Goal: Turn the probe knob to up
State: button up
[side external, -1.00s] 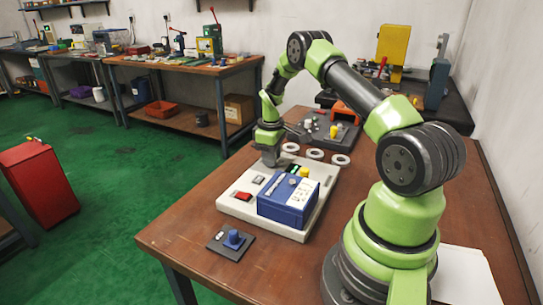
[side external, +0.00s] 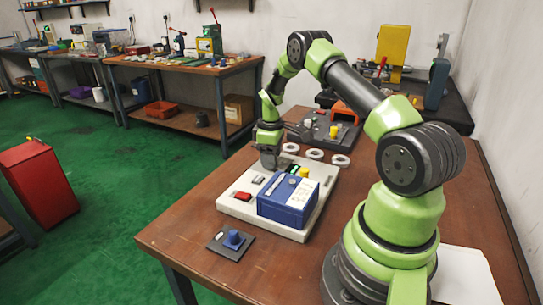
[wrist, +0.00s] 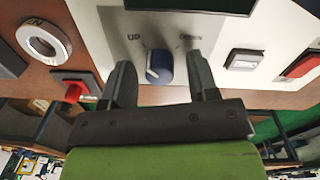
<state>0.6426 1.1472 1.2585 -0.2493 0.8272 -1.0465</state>
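The probe knob (wrist: 160,68) is dark blue with a pale mark on its face, seen in the wrist view on a pale panel (wrist: 104,22). The label "UP" is at its upper left and a second, partly covered label at its upper right. Where the knob points is hard to tell. My gripper (wrist: 159,62) is open, with one finger on each side of the knob and visible gaps between. In the side external view my gripper (side external: 270,163) is low over the far left end of the pale instrument base (side external: 262,222), hiding the knob there.
A blue box (side external: 285,208) and a red button (side external: 241,196) sit on the base. Several metal rings (side external: 315,154) lie behind it. A small plate with a blue knob (side external: 233,239) lies in front.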

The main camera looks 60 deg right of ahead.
notch_tip(320, 180, up, 10)
jog(key=shift+a, duration=0.15)
dwell(0.5)
jog(key=s+a+r+m+t, duration=0.3)
jog(key=a+r+t, duration=0.1)
jog(key=a+r, duration=1.1)
jog(key=s+a+r+m+t+y, duration=0.2)
jog(key=s+a+m+t, duration=0.1)
jog(key=s+a, duration=0.9)
jog(key=s, duration=0.2)
jog(key=shift+s+r, duration=0.35)
